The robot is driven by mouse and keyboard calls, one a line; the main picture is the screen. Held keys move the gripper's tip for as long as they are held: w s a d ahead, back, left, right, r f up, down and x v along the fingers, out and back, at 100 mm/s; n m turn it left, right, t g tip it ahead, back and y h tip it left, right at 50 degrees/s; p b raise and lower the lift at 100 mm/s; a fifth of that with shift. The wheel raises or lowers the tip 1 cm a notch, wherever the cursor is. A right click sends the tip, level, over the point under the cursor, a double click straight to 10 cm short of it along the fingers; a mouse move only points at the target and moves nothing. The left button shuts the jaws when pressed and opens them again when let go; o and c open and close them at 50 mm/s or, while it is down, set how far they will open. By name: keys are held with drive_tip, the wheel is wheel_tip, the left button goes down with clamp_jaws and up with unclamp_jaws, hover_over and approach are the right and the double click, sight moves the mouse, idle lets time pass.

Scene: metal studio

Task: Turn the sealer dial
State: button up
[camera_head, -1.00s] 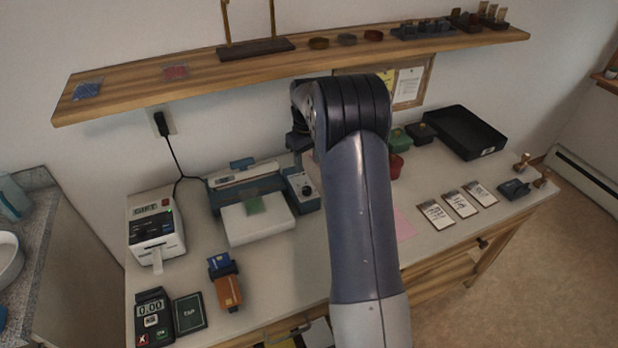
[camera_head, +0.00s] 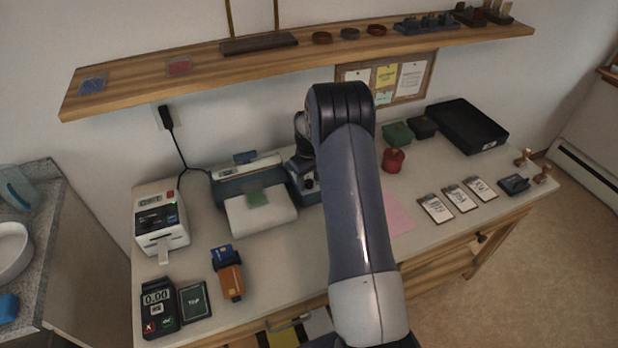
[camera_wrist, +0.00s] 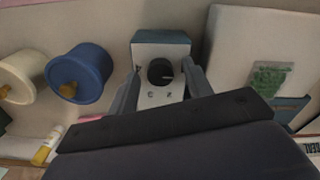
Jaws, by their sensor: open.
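The sealer (camera_head: 232,180) is a blue-grey machine with a white plate, at the back left of the bench. Its control box (camera_head: 309,184) stands at its right end, partly covered by my arm. In the wrist view the sealer dial (camera_wrist: 160,71) is a round black knob with a pale pointer mark, on the white face of the blue-topped box (camera_wrist: 161,37). My gripper (camera_wrist: 161,84) is open, with one finger on each side of the dial. Whether either finger touches the dial or box cannot be told. In the head view my gripper is mostly hidden by the arm.
A green packet (camera_head: 258,198) lies on the sealer's plate. A white label printer (camera_head: 160,226) stands to the left. A red pot (camera_head: 393,160) is to the right of my arm. A wooden shelf (camera_head: 200,72) runs above the bench. Blue (camera_wrist: 80,73) and cream spools stand left in the wrist view.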

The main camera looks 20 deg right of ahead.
drive_tip(key=c, duration=1)
